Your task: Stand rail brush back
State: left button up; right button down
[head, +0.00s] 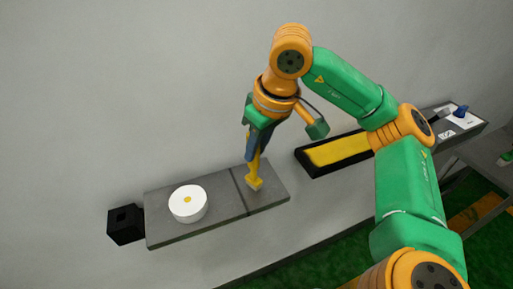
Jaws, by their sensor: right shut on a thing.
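My right gripper (258,143) points down from above and is shut on the yellow rail brush (254,174). The brush is close to upright, with its pale lower end at or just above the right part of the grey shelf (220,216); I cannot tell whether it touches. The gripper hides the upper part of the brush. An open black box-shaped holder (123,226) is at the shelf's left end. My left gripper is not in view.
A white round drum (187,205) with a yellow centre sits on the shelf, left of the brush. A black tray with a yellow inside (338,150) is to the right. Farther right, a grey surface carries white paper and a blue item (460,112). The wall is behind.

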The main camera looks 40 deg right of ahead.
jog(key=shift+a, duration=0.1)
jog(key=shift+f, duration=0.2)
jog(key=c, duration=0.7)
grip_release()
jog(key=shift+r, duration=0.1)
jog(key=shift+c, duration=0.2)
jog(key=shift+r, duration=0.1)
jog(key=shift+r, duration=0.4)
jog(key=p+v, duration=0.4)
jog(key=v, duration=0.7)
jog(key=shift+p, duration=0.4)
jog(key=shift+r, duration=0.15)
